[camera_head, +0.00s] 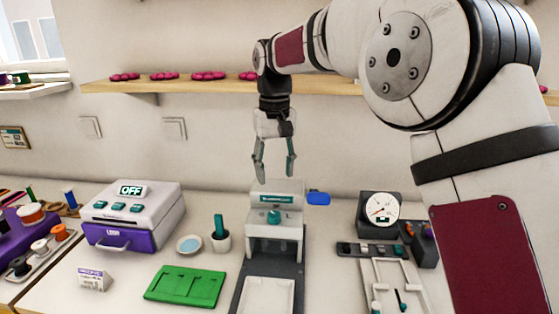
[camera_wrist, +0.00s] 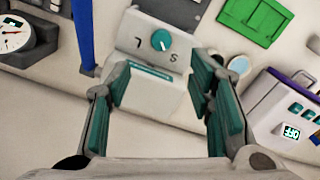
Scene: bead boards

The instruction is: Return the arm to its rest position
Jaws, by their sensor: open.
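My gripper (camera_head: 273,160) hangs pointing down from my raised arm, above and just behind the white press-like machine (camera_head: 275,205) with a teal knob. Its teal-padded fingers are apart and nothing is between them. In the wrist view my gripper (camera_wrist: 165,105) is also open, with the top of the machine (camera_wrist: 150,55) seen beyond the fingers. The fingertips appear apart from the machine in the head view. A blue handle (camera_head: 318,198) sticks out from the machine's right side.
A white and purple box (camera_head: 130,212) reading OFF stands left. A green board (camera_head: 186,286) lies in front. A dial gauge (camera_head: 381,209) stands right. A wall shelf (camera_head: 215,87) with pink bead clusters runs behind my arm. Some bare counter shows between items.

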